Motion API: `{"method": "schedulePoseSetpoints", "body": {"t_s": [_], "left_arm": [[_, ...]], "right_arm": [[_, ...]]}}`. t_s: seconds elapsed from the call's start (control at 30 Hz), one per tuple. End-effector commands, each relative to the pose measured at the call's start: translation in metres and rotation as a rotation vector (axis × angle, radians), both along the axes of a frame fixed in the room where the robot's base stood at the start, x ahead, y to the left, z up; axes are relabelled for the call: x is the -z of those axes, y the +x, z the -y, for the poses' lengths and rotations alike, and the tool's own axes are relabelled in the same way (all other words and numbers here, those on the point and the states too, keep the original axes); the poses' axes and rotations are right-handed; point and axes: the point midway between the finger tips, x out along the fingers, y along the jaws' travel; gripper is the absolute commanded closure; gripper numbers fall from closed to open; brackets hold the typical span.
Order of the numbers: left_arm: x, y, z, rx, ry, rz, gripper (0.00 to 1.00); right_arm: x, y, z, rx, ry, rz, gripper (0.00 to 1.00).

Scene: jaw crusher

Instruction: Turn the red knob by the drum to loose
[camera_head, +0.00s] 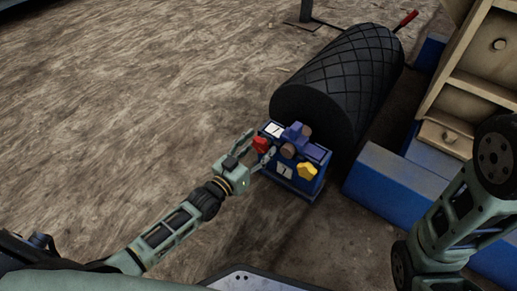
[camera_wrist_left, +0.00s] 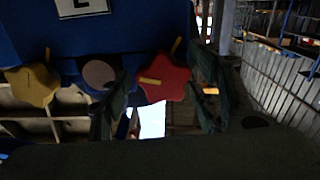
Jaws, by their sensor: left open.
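The red knob (camera_head: 260,144) is on the left end of a blue control box (camera_head: 297,188) in front of the black drum (camera_head: 343,78). My left gripper (camera_head: 257,150) is at the red knob, with its fingers open on either side of it. In the left wrist view the star-shaped red knob (camera_wrist_left: 166,80), with a yellow mark on it, shows between the two dark fingers. Whether either finger touches it, I cannot tell. My right arm is at the right of the head view; its gripper is out of frame.
A yellow knob (camera_head: 307,171) is on the box's right end, also in the left wrist view (camera_wrist_left: 32,86). Blue machine framing (camera_head: 385,180) and a tan structure (camera_head: 480,75) stand to the right. The brown ground to the left is open.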

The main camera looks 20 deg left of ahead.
Motion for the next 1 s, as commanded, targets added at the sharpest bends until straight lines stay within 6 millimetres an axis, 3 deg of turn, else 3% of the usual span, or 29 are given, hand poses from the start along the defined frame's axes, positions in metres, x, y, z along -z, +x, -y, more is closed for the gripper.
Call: {"method": "schedulePoseSetpoints", "body": {"t_s": [0.1, 0.6, 1.0], "left_arm": [[0.0, 0.0, 0.0, 0.0, 0.0, 0.0, 0.45], [0.0, -0.001, 0.0, 0.001, -0.001, 0.001, 0.88], [-0.002, 0.0, 0.001, 0.001, 0.125, 0.046, 0.88]], "right_arm": [[0.0, 0.0, 0.0, 0.0, 0.0, 0.0, 0.6], [0.0, 0.0, 0.0, -0.001, 0.0, 0.0, 0.6], [-0.027, 0.001, 0.0, -0.001, -0.001, -0.002, 0.6]]}}
